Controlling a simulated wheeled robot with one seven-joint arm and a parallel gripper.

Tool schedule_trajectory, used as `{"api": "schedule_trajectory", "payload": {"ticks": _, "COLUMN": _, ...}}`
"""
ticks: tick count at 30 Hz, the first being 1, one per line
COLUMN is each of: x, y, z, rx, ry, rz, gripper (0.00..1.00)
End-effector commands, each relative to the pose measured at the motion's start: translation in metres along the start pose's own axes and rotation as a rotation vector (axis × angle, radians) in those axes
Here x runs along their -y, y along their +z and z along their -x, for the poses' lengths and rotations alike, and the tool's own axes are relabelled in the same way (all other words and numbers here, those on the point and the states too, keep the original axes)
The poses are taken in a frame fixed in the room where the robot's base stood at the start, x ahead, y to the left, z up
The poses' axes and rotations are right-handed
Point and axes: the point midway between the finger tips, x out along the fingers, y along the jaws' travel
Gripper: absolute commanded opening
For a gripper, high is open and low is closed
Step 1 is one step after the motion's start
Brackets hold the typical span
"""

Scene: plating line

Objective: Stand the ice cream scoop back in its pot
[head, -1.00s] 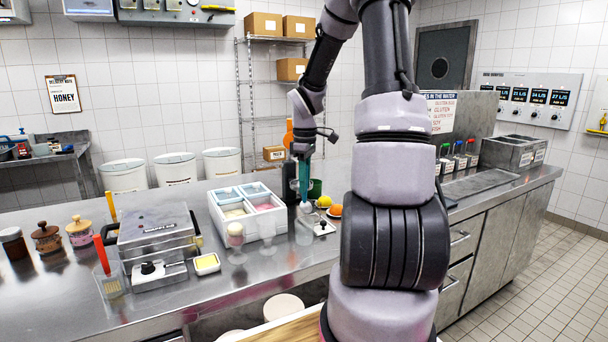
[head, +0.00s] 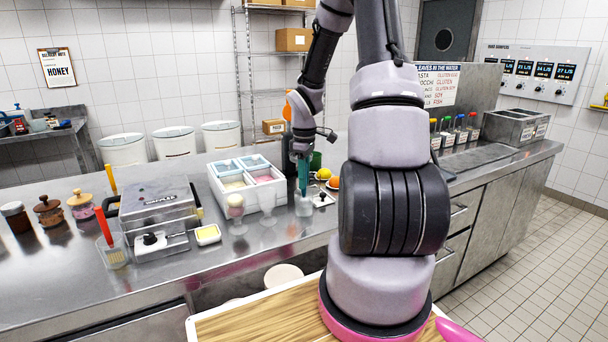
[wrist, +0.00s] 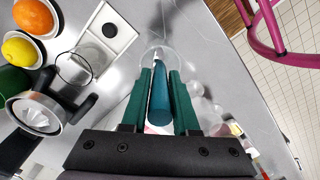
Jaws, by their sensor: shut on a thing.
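The ice cream scoop has a teal handle (head: 303,176), which also shows in the wrist view (wrist: 159,95). My gripper (head: 302,163) is shut on this handle, with a green finger on each side, and holds it roughly upright. The pot (head: 304,207) is a small clear vessel on the steel counter, straight below the gripper. In the wrist view its round rim (wrist: 143,58) surrounds the far end of the scoop. The scoop's lower end overlaps the pot in the head view. I cannot tell whether it touches the bottom.
A white tub tray (head: 218,196) and dessert glasses (head: 237,228) stand just left of the pot.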

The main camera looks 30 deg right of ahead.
Motion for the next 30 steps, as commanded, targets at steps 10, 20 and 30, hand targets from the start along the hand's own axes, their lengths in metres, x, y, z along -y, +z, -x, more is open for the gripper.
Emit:
{"api": "schedule_trajectory", "payload": {"ticks": 10, "x": 0.0, "y": 0.0, "z": -0.001, "rx": 0.0, "ry": 0.0, "rz": 0.0, "gripper": 0.55}}
{"api": "schedule_trajectory", "payload": {"ticks": 20, "x": 0.0, "y": 0.0, "z": 0.0, "rx": 0.0, "ry": 0.0, "rz": 0.0, "gripper": 0.63}}
{"api": "schedule_trajectory", "payload": {"ticks": 30, "x": -0.002, "y": 0.0, "z": 0.05, "rx": -0.002, "ry": 0.006, "rz": -0.002, "gripper": 0.63}}
